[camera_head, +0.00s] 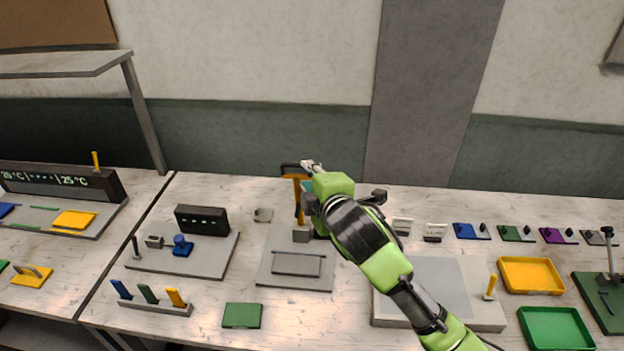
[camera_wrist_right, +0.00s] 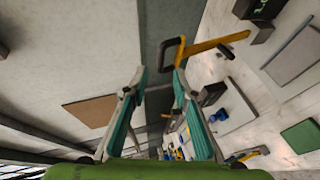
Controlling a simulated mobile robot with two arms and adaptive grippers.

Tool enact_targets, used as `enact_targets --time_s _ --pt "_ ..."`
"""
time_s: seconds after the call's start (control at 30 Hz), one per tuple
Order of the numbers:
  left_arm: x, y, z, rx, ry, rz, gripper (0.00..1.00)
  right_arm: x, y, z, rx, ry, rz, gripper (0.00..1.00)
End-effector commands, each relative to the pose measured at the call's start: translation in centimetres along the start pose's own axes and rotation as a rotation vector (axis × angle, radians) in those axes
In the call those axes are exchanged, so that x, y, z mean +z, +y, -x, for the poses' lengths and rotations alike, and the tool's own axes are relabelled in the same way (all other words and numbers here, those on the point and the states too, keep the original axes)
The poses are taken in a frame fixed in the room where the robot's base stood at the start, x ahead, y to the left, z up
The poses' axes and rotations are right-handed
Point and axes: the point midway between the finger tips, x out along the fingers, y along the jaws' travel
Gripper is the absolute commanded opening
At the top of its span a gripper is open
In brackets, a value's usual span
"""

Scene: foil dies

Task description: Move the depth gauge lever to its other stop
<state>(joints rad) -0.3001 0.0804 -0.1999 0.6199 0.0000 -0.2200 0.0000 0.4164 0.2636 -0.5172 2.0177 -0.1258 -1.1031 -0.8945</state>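No part is labelled as the depth gauge, so I cannot tell which lever belongs to it. A yellow upright lever with a dark crossbar handle (camera_head: 299,201) stands on a grey plate (camera_head: 268,277) at the centre. My right gripper (camera_head: 308,167) is at the top of this lever, and my arm hides part of the station. In the right wrist view, my right gripper (camera_wrist_right: 158,72) has its teal fingers apart with nothing clearly between them. The lever's handle (camera_wrist_right: 205,47) lies just beyond the fingertips; contact cannot be judged. My left gripper is not in view.
A short yellow lever (camera_head: 491,287) stands on a grey panel at right. Yellow (camera_head: 531,275) and green trays (camera_head: 556,328) lie nearby. Several coloured blocks line the back right. A dark display (camera_head: 202,220) stands left.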

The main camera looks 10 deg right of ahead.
Motion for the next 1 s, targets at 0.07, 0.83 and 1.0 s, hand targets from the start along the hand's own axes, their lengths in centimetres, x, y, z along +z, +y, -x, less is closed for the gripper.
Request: enact_targets --time_s 0.07,0.83,1.0 --pt "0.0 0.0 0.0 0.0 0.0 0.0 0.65 0.0 0.0 0.8 0.001 0.001 0.001 0.26" --pt "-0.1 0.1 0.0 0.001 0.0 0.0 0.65 0.8 -3.1 2.6 -0.062 -0.017 -0.096 0.26" --pt "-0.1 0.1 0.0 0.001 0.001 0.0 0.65 3.2 -11.8 6.1 -0.24 -0.102 -0.389 0.26"
